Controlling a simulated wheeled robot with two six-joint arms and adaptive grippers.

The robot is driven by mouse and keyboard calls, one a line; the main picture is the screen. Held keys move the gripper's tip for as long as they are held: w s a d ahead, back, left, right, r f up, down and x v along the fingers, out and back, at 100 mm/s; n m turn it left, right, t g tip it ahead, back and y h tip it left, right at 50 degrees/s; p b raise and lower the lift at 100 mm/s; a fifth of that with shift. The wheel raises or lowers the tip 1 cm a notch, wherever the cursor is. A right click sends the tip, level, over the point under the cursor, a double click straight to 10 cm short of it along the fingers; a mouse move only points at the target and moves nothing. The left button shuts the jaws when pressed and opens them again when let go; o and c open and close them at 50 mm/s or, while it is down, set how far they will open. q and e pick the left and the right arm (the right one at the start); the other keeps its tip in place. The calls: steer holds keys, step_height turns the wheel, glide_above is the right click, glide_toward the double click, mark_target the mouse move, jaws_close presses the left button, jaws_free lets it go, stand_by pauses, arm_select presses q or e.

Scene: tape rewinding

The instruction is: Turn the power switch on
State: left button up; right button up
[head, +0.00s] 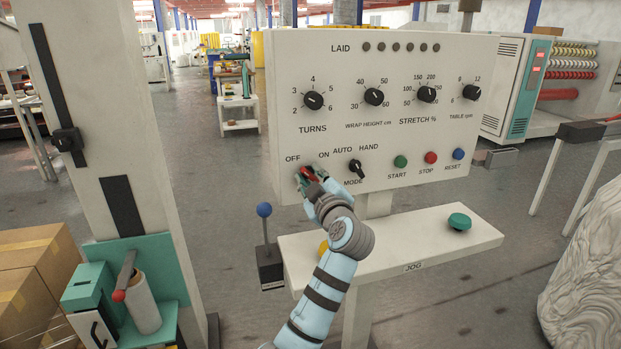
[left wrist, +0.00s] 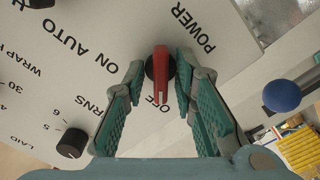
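The power switch is a red lever knob on a black round base, seen in the left wrist view (left wrist: 160,82) on the white control panel (head: 460,70). Its white-marked end points toward the OFF label. In the head view the red knob (head: 307,173) shows partly, below OFF and ON, with the gripper covering some of it. My left gripper (left wrist: 162,66) is open, with one teal finger on each side of the knob. Small gaps seem to remain between fingers and knob. In the head view my left gripper (head: 312,181) is at the panel's lower left. My right gripper is not in view.
The black MODE knob (head: 356,167) is close to the right of my gripper. START (head: 400,162), STOP (head: 431,158) and RESET (head: 458,154) buttons lie further right. A shelf (head: 400,250) with a teal button (head: 459,222) juts out below. A blue-ball lever (head: 264,210) stands left.

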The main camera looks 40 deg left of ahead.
arm_select(q)
steer(key=shift+f, duration=0.15)
jaws_close()
steer(key=shift+m, duration=0.4)
steer(key=m+p, duration=0.1)
steer(key=m, duration=0.2)
steer(key=shift+m+p, duration=0.3)
steer(key=m+p, duration=0.2)
steer(key=m, duration=0.3)
steer(key=shift+p, duration=0.35)
steer(key=m+p, duration=0.4)
steer(key=m, duration=0.3)
steer(key=shift+s+d+m, duration=0.1)
steer(key=shift+s+m, duration=0.05)
steer(key=shift+m, duration=0.15)
steer(key=shift+m+p, duration=0.4)
steer(key=shift+m, duration=0.1)
steer(key=shift+r, duration=0.25)
